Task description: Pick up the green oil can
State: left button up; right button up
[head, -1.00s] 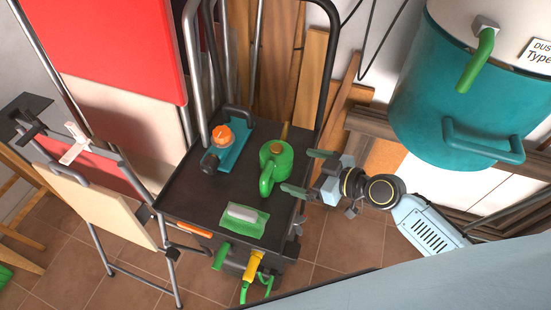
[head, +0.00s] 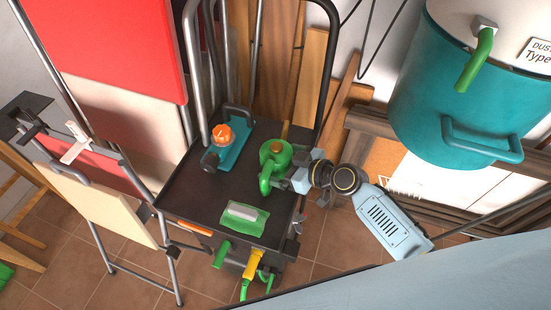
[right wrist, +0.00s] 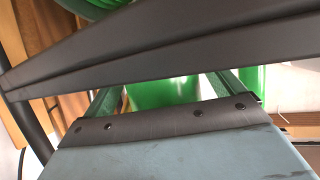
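The green oil can (head: 274,152) stands on the black top of a cart (head: 190,196), with its handle side towards the front. My right gripper (head: 286,172) is at the can's right side, its fingers reaching around it. In the right wrist view, the green can body (right wrist: 165,92) shows between the two dark green fingers (right wrist: 162,98), with light gaps beside it, so the gripper looks open. My left gripper is not in view.
The cart's black tube handle (head: 331,60) rises behind. A teal drum (head: 440,105) stands at right, a folding workbench (head: 95,200) at left.

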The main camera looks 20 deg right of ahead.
aim_at(281, 150)
jog(key=c, duration=1.1)
jog(key=shift+o, duration=0.2)
notch_tip(281, 150, up, 10)
jog(key=shift+r+p, duration=0.1)
jog(key=shift+p, duration=1.15)
